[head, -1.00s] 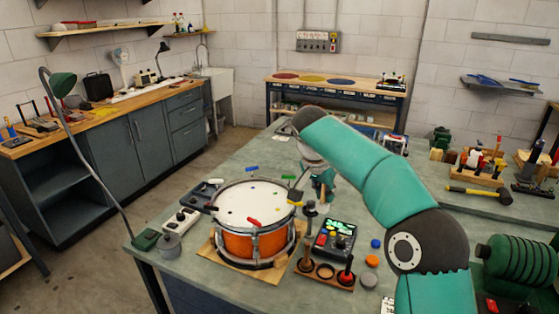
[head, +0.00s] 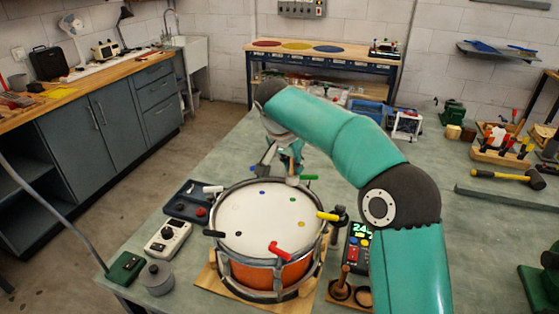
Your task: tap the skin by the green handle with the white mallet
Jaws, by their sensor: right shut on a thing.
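The drum (head: 268,272) has an orange shell, a metal rim and a white skin (head: 255,215) with small coloured dots. Coloured handles stand around its rim. The green handle (head: 309,177) is at the far right of the rim, with a green dot (head: 291,198) on the skin near it. My right gripper (head: 288,162) is behind the drum's far edge, shut on the white mallet. The mallet's pale head (head: 293,181) shows just left of the green handle, over the far rim. I cannot tell whether it touches anything. The mallet's shaft is mostly hidden. My left gripper is not in view.
Other rim handles are yellow (head: 327,216), red (head: 280,250), black (head: 213,234) and white (head: 213,189). A control box with a lit display (head: 358,240) stands right of the drum, partly behind my arm. A white box (head: 167,237) and a grey pot (head: 157,277) are left.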

